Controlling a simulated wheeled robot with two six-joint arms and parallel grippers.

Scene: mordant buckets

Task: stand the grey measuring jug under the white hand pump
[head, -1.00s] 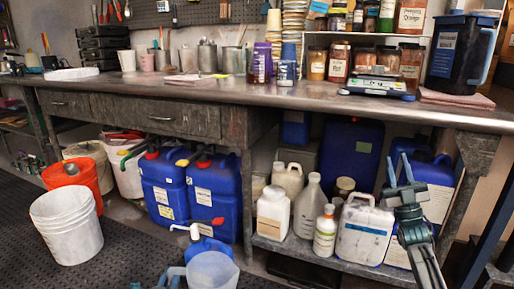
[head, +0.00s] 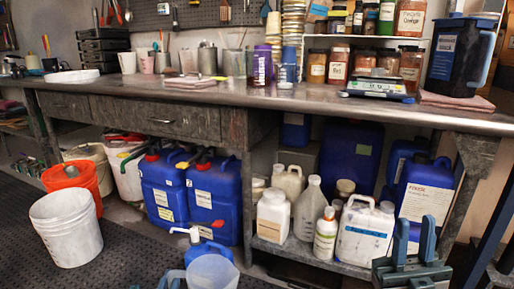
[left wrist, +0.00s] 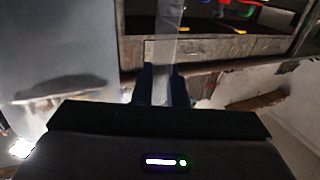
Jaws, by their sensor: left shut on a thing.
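The grey measuring jug (head: 212,273) is translucent and shows at the bottom edge of the head view, its lower part cut off. My left gripper (head: 172,281) is at its left side, partly out of frame. In the left wrist view my left fingers (left wrist: 162,88) are shut on a pale translucent strip, which looks like the jug's handle. The white hand pump (head: 189,233) sits on a blue container (head: 206,250) just behind the jug, its spout pointing left. The jug stands apart from the spout's tip, in front and to the right. My right gripper (head: 414,245) is open and empty at lower right.
A white bucket (head: 68,235) and an orange bucket (head: 72,178) stand at left. Blue canisters (head: 212,190) stand under the bench (head: 240,97). Several bottles and a white jerrycan (head: 364,232) fill the low shelf behind my right gripper.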

